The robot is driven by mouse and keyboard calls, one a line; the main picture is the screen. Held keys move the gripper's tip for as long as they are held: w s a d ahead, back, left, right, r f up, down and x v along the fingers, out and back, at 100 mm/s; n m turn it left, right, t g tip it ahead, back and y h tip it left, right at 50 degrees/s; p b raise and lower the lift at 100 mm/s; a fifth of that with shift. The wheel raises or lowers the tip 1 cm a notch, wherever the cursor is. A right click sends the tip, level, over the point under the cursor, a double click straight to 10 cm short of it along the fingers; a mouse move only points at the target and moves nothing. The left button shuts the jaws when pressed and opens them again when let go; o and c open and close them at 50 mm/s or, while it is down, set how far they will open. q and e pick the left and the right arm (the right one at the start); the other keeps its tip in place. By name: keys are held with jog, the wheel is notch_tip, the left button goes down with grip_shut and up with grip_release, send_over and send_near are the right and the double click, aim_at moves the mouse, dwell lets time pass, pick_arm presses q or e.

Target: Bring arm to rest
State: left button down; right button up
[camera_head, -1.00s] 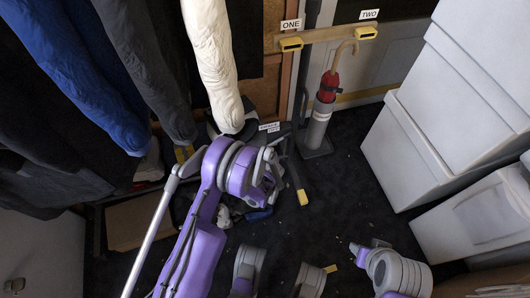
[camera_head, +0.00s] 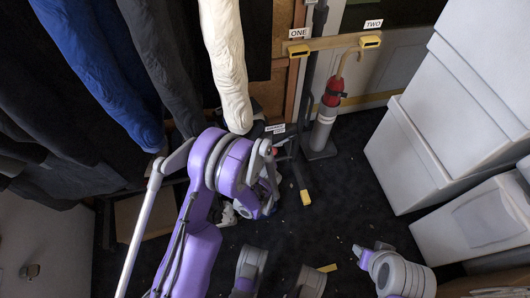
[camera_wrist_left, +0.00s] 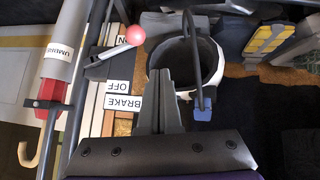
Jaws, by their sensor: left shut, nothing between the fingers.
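My left arm (camera_head: 190,245), purple and grey, comes up from the bottom left of the head view and bends over at its grey joints below the white hanging sleeve. Its gripper is largely hidden behind these joints in that view. In the left wrist view my left gripper (camera_wrist_left: 170,95) is shut and empty, its dark fingers close together. It shows in front of a white round holder (camera_wrist_left: 207,62) with a dark opening; I cannot tell whether they touch. A grey and purple segment of mine (camera_head: 395,272) is at the lower right; no right fingers can be made out.
Blue (camera_head: 95,75), dark grey and white sleeves (camera_head: 227,65) hang close above the left arm. White boxes (camera_head: 440,150) stack at right. A red-and-grey cylinder (camera_head: 325,115) stands behind. In the wrist view, a pink-knobbed lever (camera_wrist_left: 134,35) and BRAKE label (camera_wrist_left: 123,103) lie nearby.

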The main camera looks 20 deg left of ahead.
pick_arm(q)
jog(key=shift+v, duration=0.8)
pick_arm(e)
jog(key=shift+r, duration=0.15)
pick_arm(q)
jog(key=shift+a, duration=0.15)
jog(key=s+r+m+g+h, duration=0.1)
jog(key=s+r+m, duration=0.1)
jog(key=s+r, duration=0.45)
jog(key=s+r+m+g, duration=0.1)
jog(key=s+r, duration=0.2)
jog(key=r, duration=0.6)
jog(key=s+d+r+m+g+h, duration=0.1)
jog(key=s+r+m, duration=0.15)
jog(key=s, duration=0.65)
jog(key=s+d+r+m+g+h, duration=0.15)
jog(key=s+r, duration=0.25)
jog(key=s, duration=0.6)
notch_tip(320, 180, up, 23)
jog(key=w+t+p, duration=0.1)
jog(key=w+p, duration=0.1)
jog(key=p, duration=1.8)
jog(key=shift+w+a+r+p, duration=0.2)
jog(key=shift+a+r+p, duration=0.1)
jog(key=shift+p, duration=0.1)
pick_arm(e)
notch_tip(320, 180, up, 24)
jog(key=w+t, duration=0.1)
jog(key=shift+w+f, duration=0.2)
jog(key=shift+w, duration=0.05)
